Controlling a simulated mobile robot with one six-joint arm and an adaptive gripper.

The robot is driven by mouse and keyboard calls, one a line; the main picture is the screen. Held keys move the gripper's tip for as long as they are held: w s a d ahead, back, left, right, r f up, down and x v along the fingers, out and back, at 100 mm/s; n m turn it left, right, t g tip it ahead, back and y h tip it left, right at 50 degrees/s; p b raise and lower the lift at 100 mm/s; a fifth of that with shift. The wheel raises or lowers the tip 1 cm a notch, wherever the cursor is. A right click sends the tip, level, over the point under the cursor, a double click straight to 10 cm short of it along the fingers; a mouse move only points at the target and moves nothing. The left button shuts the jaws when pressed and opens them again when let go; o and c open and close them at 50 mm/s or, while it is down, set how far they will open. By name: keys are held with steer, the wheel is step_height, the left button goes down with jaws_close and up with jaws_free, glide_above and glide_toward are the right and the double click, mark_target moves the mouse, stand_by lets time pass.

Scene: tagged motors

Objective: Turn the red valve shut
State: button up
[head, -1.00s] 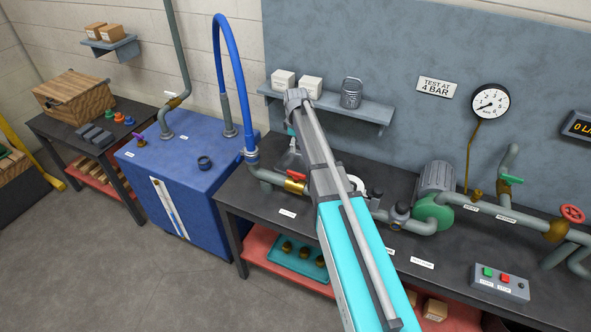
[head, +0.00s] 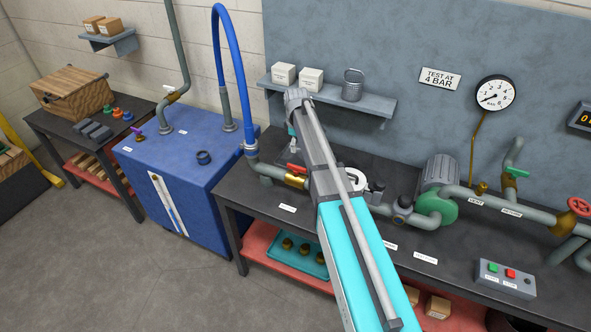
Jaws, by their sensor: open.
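A red lever (head: 296,168) sits on a brass valve body (head: 294,181) in the pipe at the left end of the black bench, just left of my arm. It lies roughly along the pipe, and its right end is close to or behind my arm. A red handwheel (head: 579,207) stands on the pipe at the far right. My gripper (head: 295,148) is open, mostly hidden behind my forearm, and appears above and near the red lever. I cannot tell whether they touch.
A blue tank (head: 190,175) with a blue hose (head: 238,75) stands left of the bench (head: 300,228). A wall shelf (head: 375,107) hangs behind my arm. A green pump (head: 436,203), a green-handled valve (head: 518,173) and a button box (head: 505,279) are to the right.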

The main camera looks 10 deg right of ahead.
mark_target(296, 166)
steer(key=shift+f+b, duration=4.85)
steer(key=shift+f, duration=0.3)
jaws_close()
steer(key=shift+a, duration=0.25)
steer(key=shift+d, duration=0.2)
